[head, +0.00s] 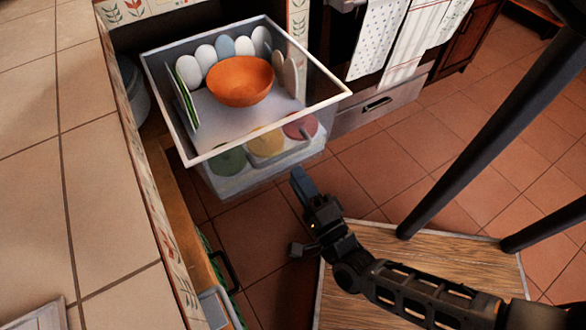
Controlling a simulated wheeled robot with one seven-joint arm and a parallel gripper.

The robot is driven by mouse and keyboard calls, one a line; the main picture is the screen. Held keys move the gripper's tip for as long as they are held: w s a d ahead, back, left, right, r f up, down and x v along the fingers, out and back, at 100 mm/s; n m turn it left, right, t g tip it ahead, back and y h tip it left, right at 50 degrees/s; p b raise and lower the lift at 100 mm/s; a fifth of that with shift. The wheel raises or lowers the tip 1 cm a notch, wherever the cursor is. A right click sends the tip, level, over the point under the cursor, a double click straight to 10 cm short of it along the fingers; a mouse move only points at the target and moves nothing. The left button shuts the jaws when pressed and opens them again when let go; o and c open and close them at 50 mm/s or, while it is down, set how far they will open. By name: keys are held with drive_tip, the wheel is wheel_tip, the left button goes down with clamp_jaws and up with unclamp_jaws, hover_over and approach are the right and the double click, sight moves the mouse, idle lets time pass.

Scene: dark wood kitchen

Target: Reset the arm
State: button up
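My gripper (300,214) is at the end of my black arm (420,290), in the lower middle of the head view. Its two fingers stand apart, one pointing up toward the drawer and one at the lower left. Nothing shows between them. The gripper is in front of and below the front edge of a pulled-out clear drawer (268,128), apart from it as far as I can see.
The drawer holds an orange bowl (240,80) and several plates standing on edge. A lower clear drawer (265,172) shows coloured items. A tiled counter (60,150) runs along the left. A wooden surface (470,262) lies under my arm. Tiled floor (375,165) is open to the right.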

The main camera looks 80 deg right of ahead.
drive_tip(key=shift+a, duration=0.15)
idle(0.5)
drive_tip(key=s+a+r+n+t+y, duration=0.1)
drive_tip(key=s+a+r+n+y, duration=0.1)
drive_tip(key=a+r+n+y, duration=0.9)
drive_tip(key=s+a+r+n+t+y, duration=0.15)
drive_tip(key=a+r+n+y, duration=0.35)
drive_tip(key=n, duration=1.2)
wheel_tip(320, 180, up, 13)
drive_tip(key=d+p, duration=0.2)
drive_tip(key=p, duration=1)
drive_tip(key=shift+s+g+h+p, duration=0.35)
drive_tip(key=shift+g+h, duration=0.05)
drive_tip(key=shift+g, duration=0.05)
